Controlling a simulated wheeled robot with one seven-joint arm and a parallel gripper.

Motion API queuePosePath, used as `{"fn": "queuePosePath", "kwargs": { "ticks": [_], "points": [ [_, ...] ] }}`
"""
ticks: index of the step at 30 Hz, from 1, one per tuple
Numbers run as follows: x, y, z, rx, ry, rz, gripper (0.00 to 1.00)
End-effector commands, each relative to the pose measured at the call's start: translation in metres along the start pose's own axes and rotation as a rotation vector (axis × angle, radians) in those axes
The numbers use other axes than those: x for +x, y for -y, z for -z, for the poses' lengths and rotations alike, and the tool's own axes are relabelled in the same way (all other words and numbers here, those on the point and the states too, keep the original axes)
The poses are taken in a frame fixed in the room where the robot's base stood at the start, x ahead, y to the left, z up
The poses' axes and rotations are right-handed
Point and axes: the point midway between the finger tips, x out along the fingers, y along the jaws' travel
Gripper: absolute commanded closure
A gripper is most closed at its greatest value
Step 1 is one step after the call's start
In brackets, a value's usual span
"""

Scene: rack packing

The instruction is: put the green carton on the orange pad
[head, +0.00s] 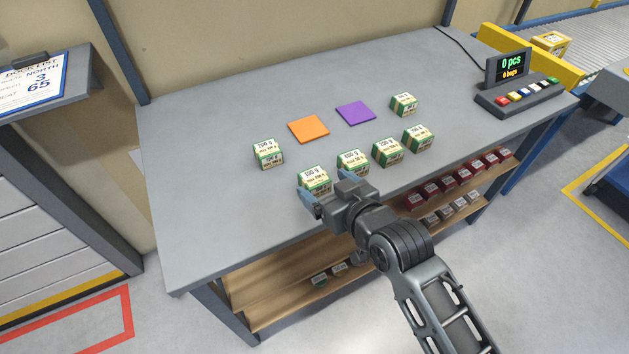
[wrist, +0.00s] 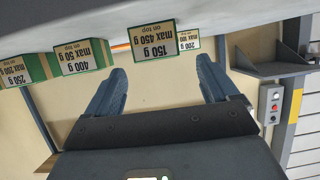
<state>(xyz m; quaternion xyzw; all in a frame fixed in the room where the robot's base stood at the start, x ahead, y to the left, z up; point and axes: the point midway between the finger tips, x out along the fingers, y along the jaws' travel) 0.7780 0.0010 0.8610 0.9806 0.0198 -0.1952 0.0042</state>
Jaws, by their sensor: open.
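Several white-and-green cartons stand on the table; more than one fits the name green carton. The 150 g carton (head: 314,180) is closest to my gripper (head: 331,184), which is open and empty. In the wrist view the picture is upside down, and this carton (wrist: 154,42) appears between and just beyond the two blue fingertips (wrist: 161,66), with no visible contact. My gripper hides part of its near side in the head view. The orange pad (head: 308,127) lies flat and bare farther back on the table, behind the 150 g carton.
A 400 g carton (head: 352,162) stands close right of the 150 g one, with others in a row beyond. A 200 g carton (head: 267,154) stands left. A purple pad (head: 355,112) lies right of the orange pad. The table's (head: 200,220) left part is clear.

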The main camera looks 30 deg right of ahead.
Motion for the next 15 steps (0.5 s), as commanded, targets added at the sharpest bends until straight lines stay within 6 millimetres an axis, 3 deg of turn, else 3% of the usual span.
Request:
{"fn": "queuePosePath", "kwargs": {
  "ticks": [15],
  "points": [
    [0.057,-0.002,0.002,0.000,0.000,0.001,0.13]
  ]
}}
